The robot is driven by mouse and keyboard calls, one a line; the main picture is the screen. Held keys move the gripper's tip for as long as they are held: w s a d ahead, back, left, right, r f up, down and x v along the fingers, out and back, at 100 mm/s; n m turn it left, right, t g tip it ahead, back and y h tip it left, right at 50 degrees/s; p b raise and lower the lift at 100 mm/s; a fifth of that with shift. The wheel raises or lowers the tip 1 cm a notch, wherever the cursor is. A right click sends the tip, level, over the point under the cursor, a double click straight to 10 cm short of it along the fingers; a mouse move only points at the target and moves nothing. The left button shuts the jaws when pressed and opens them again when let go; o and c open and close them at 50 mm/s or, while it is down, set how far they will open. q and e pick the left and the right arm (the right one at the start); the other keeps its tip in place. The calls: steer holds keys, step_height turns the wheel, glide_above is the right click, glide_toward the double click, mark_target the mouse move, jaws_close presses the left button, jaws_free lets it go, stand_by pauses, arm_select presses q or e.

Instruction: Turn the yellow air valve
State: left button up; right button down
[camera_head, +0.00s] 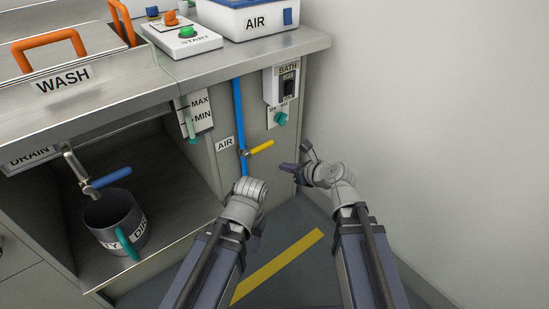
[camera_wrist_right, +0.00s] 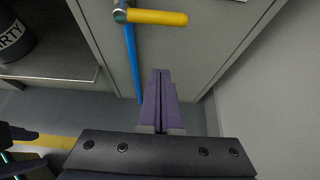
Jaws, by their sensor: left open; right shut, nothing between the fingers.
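The yellow air valve handle (camera_head: 262,147) sits on the blue vertical pipe (camera_head: 239,115) beside the AIR label. It points right and slightly up, across the pipe. In the right wrist view the yellow handle (camera_wrist_right: 158,17) lies level near the top, beyond the fingertips. My right gripper (camera_head: 285,168) is just right of and below the handle, apart from it. Its purple fingers (camera_wrist_right: 158,85) are shut with nothing between them. My left gripper (camera_head: 257,238) is low, below the valve, mostly hidden by its own wrist; its dark parts show at the lower left of the right wrist view.
A BATH switch box (camera_head: 283,84) with a teal knob (camera_head: 281,118) is above right of the valve. A blue-handled drain tap (camera_head: 110,178) and a dark mug (camera_head: 112,215) are at left. The metal counter overhangs above. A bare wall stands at right.

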mark_target(259, 148)
steer(key=b+x, duration=0.5)
steer(key=x, duration=0.5)
steer(key=shift+w+a+r+p, duration=0.1)
steer(key=shift+r+p, duration=0.9)
steer(key=shift+p, duration=0.1)
steer(key=shift+a+r+p, duration=0.1)
steer(key=shift+r+p, duration=0.9)
steer(key=shift+p, duration=0.1)
